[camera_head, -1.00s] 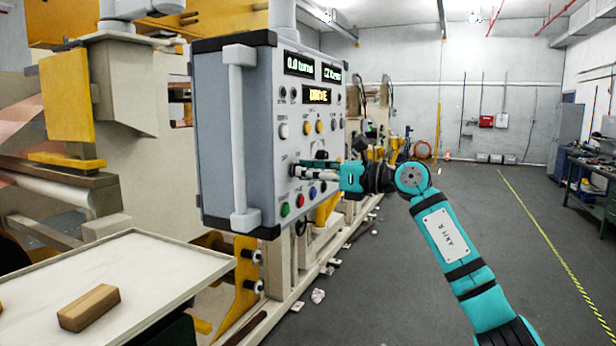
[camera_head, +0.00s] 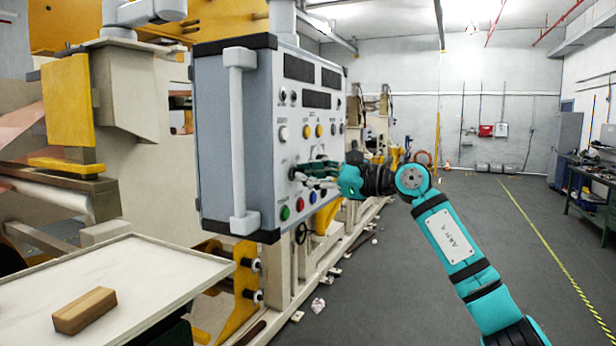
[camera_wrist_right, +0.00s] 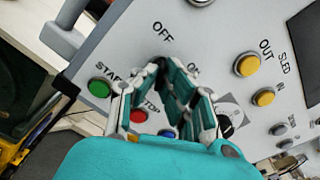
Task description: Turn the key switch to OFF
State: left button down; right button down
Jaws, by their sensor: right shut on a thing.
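The grey control box (camera_head: 262,120) hangs in the middle of the head view, its front panel facing right. My right gripper (camera_head: 305,171) is against the lower part of this panel. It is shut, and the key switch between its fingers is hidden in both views. In the right wrist view the gripper (camera_wrist_right: 178,88) is rolled over relative to the panel, with the OFF label (camera_wrist_right: 163,33) just beyond its fingertips and the ON label partly covered beside them. The displays (camera_head: 298,67) on the panel are dark. My left gripper is not in view.
A green button (camera_wrist_right: 100,87) and a red button (camera_wrist_right: 138,116) sit close to the fingers, and yellow buttons (camera_wrist_right: 247,66) are to the right. A white-topped table (camera_head: 160,270) with a wooden block (camera_head: 84,310) stands at lower left. The floor (camera_head: 420,290) to the right is open.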

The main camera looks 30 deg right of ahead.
dwell(0.3)
jog(key=c, duration=1.5)
grip_release()
jog(key=v, duration=1.2)
